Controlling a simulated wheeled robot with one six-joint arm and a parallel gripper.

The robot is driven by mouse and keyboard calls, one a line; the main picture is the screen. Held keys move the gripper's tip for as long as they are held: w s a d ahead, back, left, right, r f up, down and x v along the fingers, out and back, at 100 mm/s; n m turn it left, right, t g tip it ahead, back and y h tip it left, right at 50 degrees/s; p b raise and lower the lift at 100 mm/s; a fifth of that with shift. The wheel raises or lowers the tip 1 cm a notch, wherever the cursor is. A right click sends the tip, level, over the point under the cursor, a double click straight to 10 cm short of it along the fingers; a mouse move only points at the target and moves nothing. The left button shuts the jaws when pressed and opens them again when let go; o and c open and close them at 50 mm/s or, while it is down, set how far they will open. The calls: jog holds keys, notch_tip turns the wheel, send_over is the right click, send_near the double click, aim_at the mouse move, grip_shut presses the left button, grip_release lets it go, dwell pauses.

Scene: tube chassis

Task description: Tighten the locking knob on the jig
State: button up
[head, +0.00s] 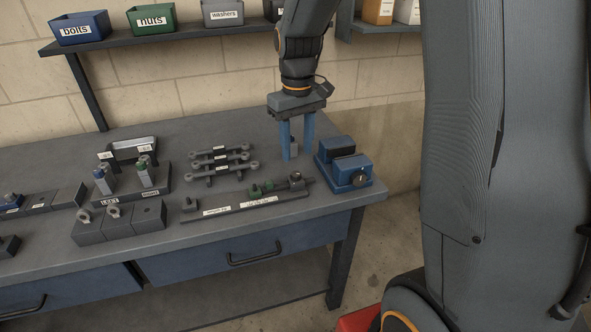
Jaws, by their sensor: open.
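The jig appears to be the long dark rail (235,206) along the front of the bench, with pale labels, a small post near its left end and green parts (262,187) towards the right. A dark round knob-like part (296,176) sits on its right end; I cannot tell for certain that this is the locking knob. My gripper (296,154) points down behind and above that end, with its two blue fingers apart. A small grey upright part (294,143) shows between the fingers; I cannot tell whether they touch it.
A blue vice (343,170) stands right of my gripper at the bench's right end. Grey linkage rods (222,162) lie left of it. Labelled holders (150,182) and grey blocks (118,224) stand further left. A shelf (160,42) with labelled bins hangs behind.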

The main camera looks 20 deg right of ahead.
aim_at(297, 175)
notch_tip(297, 175, down, 7)
jog(key=shift+f+p, duration=0.15)
jog(key=shift+p, duration=0.6)
jog(key=shift+c, duration=0.4)
grip_shut()
